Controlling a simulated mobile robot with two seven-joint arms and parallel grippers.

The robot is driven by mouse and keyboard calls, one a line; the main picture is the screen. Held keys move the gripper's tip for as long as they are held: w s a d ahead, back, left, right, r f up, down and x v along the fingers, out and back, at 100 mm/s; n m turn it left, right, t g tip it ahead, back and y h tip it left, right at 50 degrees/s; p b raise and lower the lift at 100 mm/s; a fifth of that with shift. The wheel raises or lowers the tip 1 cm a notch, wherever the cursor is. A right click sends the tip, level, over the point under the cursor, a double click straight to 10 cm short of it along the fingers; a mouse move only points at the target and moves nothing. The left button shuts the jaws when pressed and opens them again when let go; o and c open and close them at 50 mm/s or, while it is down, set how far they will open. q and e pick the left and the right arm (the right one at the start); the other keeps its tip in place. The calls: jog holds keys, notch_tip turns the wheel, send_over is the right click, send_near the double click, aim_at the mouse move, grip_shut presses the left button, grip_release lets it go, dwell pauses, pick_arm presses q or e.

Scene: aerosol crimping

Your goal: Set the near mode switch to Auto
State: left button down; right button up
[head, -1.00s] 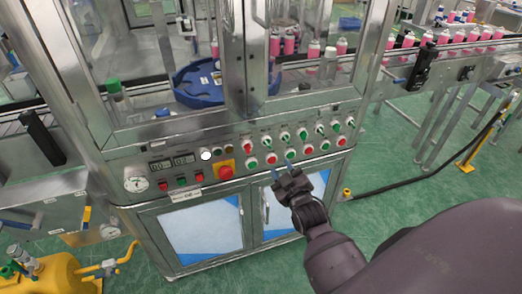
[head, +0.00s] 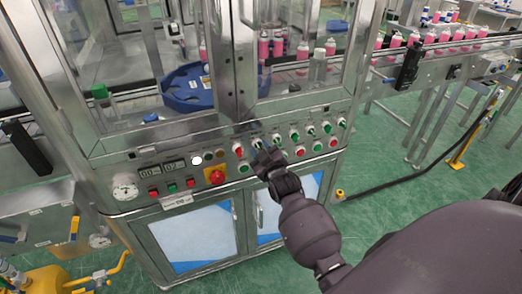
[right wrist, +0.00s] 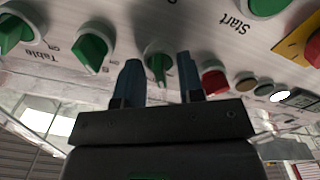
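My right gripper (head: 264,151) is at the control panel, near the left end of the upper row of knobs. In the right wrist view its two blue fingers (right wrist: 159,72) are open, one on each side of a green selector knob (right wrist: 158,68). The fingers look apart from the knob; I cannot tell how deep they reach. This knob also shows in the head view (head: 257,143), just right of a red button (head: 238,150). Its label is not readable, so I cannot tell whether it is the mode switch. My left gripper is out of view.
More green knobs (right wrist: 92,53) stand beside it, one labelled Table (right wrist: 14,34). Glass doors rise above the panel; a conveyor carries pink cans (head: 429,38).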

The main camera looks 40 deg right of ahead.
grip_shut()
dwell(0.3)
jog(key=m+p, duration=0.4)
jog(key=m, duration=0.7)
jog(key=shift+r+m+p, duration=0.1)
jog(key=shift+m+p, duration=0.2)
jog(key=shift+p, duration=0.1)
jog(key=shift+m, duration=0.3)
